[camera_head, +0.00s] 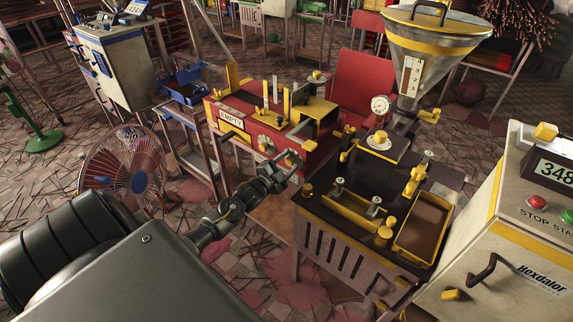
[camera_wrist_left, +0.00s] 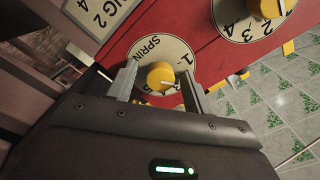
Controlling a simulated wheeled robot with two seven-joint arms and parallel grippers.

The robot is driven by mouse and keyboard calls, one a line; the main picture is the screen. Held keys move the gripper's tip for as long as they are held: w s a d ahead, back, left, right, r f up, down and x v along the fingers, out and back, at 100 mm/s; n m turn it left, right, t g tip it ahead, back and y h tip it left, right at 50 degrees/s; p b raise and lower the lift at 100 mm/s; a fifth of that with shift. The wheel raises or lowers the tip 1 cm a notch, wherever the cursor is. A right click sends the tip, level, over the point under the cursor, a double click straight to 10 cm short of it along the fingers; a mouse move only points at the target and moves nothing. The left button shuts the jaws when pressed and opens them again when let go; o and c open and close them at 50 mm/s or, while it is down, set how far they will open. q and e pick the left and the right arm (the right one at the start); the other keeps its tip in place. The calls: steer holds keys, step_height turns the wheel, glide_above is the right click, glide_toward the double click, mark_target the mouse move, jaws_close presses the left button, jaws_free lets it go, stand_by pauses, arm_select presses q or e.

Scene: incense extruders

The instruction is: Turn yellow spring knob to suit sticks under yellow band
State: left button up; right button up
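The yellow spring knob (camera_wrist_left: 160,76) sits on a round cream dial (camera_wrist_left: 143,48) lettered "SPRIN", with a 1 beside it, on a red panel. My left gripper (camera_wrist_left: 158,88) is open, with one finger on each side of the knob and gaps visible; I cannot tell whether either finger touches it. In the head view my left gripper (camera_head: 292,160) is at the front of the red machine (camera_head: 285,150), beside its dials (camera_head: 265,143). The knob's pointer setting is hard to read. My right gripper is not in view.
A second yellow knob (camera_wrist_left: 268,7) on its own dial is near the spring knob. The dark-topped bench (camera_head: 345,245) with yellow trays stands to the right. A grey cabinet (camera_head: 510,235) stands at far right, and a fan (camera_head: 122,165) at left.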

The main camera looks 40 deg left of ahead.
arm_select(q)
steer(key=s, duration=1)
steer(key=shift+s+b, duration=0.4)
steer(key=shift+d, duration=0.1)
